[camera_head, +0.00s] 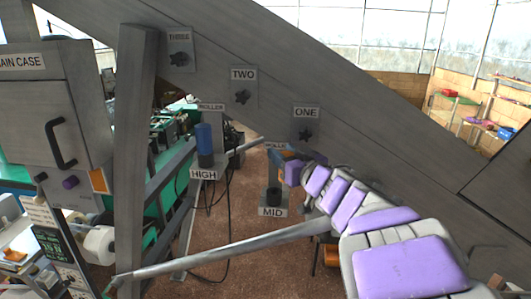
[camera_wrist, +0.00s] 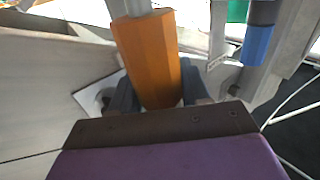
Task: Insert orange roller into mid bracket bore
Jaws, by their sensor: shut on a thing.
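The orange roller (camera_wrist: 148,62) is a faceted orange cylinder with a grey end, standing between the dark fingers of my gripper (camera_wrist: 155,96) in the wrist view. My gripper is shut on it. In the head view my gripper (camera_head: 284,157) is above the mid bracket (camera_head: 273,211), and the roller is mostly hidden there. The mid bracket is a grey plate marked MID with a dark round bore piece (camera_head: 273,195) on it. The roller is apart from this bore. In the wrist view I cannot tell the bore clearly.
A blue roller (camera_head: 203,138) stands in the high bracket (camera_head: 203,173) to the left; it also shows in the wrist view (camera_wrist: 257,45). A grey rod (camera_head: 220,252) crosses below the mid bracket.

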